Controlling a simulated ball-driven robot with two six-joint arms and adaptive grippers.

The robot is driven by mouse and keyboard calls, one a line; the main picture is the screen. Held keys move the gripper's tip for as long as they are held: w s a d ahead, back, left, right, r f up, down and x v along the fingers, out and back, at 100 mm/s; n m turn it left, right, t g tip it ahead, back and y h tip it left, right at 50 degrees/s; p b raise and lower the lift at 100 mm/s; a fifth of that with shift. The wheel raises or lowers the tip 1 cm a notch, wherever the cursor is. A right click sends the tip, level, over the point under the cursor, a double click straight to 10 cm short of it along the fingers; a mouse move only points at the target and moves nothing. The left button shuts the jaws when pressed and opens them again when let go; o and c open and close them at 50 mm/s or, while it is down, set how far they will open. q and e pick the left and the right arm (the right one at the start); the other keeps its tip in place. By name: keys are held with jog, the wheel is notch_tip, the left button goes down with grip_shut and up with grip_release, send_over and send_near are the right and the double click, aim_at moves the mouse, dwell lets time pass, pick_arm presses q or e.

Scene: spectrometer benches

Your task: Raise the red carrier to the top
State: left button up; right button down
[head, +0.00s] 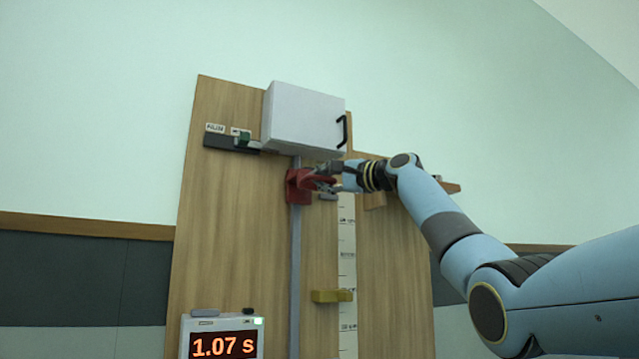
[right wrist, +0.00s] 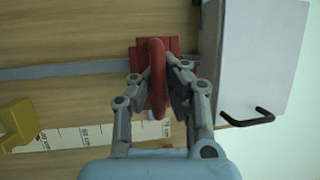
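The red carrier (head: 294,187) sits on the upright grey rail (head: 295,270), high on the wooden board, a little below the white box (head: 304,117). In the right wrist view its red loop handle (right wrist: 157,75) stands out toward me. My right gripper (head: 325,182) is at the carrier, and in the right wrist view its two fingers (right wrist: 156,86) close on the loop from both sides. A small gap shows between the carrier and the box there. My left gripper is in neither view.
A scale strip (head: 347,250) with a yellow marker (head: 331,296) runs right of the rail. A timer (head: 222,337) reading 1.07 s stands at the bottom left. A dark bracket with a green part (head: 243,139) is left of the box. The box has a black handle (head: 342,131).

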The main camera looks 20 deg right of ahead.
jog(key=shift+s+r, duration=0.1)
jog(key=shift+r, duration=0.1)
jog(key=c, duration=1.3)
grip_release()
jog(key=shift+s+d, duration=0.2)
jog(key=shift+s, duration=0.15)
jog(key=shift+c, duration=0.2)
jog(key=shift+w+a, duration=0.1)
jog(key=shift+w, duration=0.1)
jog(key=v, duration=1.2)
jog(key=shift+s, duration=0.1)
